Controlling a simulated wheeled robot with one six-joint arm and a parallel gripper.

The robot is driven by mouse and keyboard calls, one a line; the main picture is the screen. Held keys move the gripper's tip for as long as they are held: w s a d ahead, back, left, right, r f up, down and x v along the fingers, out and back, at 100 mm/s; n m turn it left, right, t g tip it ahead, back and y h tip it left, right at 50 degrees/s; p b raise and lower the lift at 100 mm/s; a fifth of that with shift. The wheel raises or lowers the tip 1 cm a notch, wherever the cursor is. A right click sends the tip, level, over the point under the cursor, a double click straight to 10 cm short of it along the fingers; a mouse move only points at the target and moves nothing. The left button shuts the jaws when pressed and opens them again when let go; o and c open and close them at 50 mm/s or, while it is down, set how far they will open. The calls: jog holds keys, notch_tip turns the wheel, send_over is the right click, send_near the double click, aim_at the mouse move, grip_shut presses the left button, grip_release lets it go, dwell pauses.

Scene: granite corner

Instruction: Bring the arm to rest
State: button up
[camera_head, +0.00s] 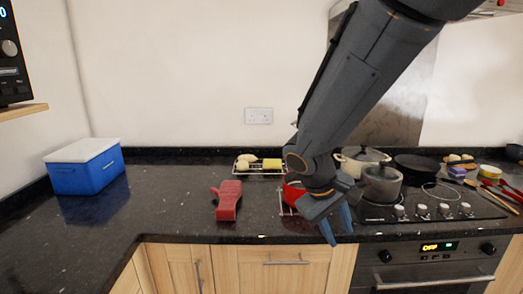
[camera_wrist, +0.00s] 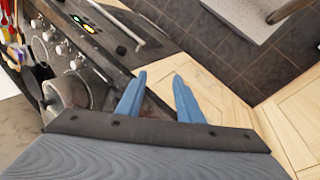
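My gripper (camera_head: 341,236) has blue fingers and hangs in front of the counter's front edge, left of the oven. In the wrist view my gripper (camera_wrist: 160,77) shows its two fingers apart with nothing between them. The arm is stretched down from the upper right of the head view. It hides part of a red thing (camera_head: 292,198) and a wire rack on the counter behind it.
The dark granite counter (camera_head: 160,190) holds a blue box with a white lid (camera_head: 87,166), a red mitt-like item (camera_head: 228,200) and a small rack of food (camera_head: 260,164). Pots (camera_head: 382,184) and a dark pan (camera_head: 416,166) stand on the hob at right. The left counter has free room.

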jog(key=s+d+f+m+y, duration=0.1)
jog(key=s+f+m+y, duration=0.3)
jog(key=s, duration=0.6)
jog(key=shift+s+f+m+g+y, duration=0.15)
jog(key=shift+f+m+g+y, duration=0.25)
jog(key=shift+f, duration=0.5)
